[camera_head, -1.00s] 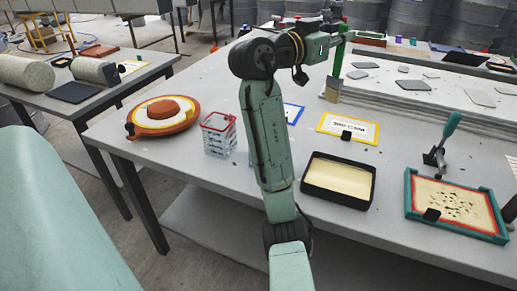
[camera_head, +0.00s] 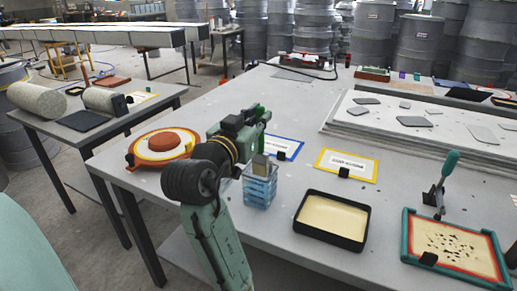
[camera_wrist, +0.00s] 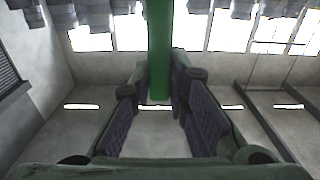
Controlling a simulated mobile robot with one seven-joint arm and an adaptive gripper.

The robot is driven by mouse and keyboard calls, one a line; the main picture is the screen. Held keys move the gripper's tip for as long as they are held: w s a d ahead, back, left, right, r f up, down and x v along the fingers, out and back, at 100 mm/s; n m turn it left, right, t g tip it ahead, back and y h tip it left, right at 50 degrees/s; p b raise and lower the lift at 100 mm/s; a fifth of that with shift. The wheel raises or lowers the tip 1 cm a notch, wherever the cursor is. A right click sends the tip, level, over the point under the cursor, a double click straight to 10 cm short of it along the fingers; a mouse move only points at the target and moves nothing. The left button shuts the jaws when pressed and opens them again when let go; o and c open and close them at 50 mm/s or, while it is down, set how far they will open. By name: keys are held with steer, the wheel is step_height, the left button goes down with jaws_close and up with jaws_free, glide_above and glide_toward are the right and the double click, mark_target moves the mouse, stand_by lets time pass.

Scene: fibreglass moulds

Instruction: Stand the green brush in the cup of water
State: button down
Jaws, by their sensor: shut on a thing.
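My gripper (camera_head: 256,133) is shut on the green brush (camera_head: 261,164). The brush hangs upright, with its pale bristle end down and its green handle in the jaws. In the wrist view the green handle (camera_wrist: 160,50) stands upright between the two fingers (camera_wrist: 160,106). A clear cup with blue contents (camera_head: 260,190) stands on the table under the gripper. The bristle end overlaps the cup's top in the head view; I cannot tell whether it is inside or just above or behind the rim.
An orange and white round mould (camera_head: 162,147) lies left of the arm. A black tray (camera_head: 331,221) with cream contents is right of the cup. A yellow-framed card (camera_head: 347,165) and blue-framed card (camera_head: 288,147) lie behind. A teal-framed mould (camera_head: 455,246) is at right.

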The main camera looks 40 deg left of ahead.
mark_target(259, 154)
step_height(259, 154, down, 8)
steer(key=shift+f+p, duration=0.1)
steer(key=shift+p, duration=0.25)
steer(key=shift+f, duration=0.15)
steer(key=c, duration=1.6)
jaws_free()
steer(key=shift+o, duration=0.2)
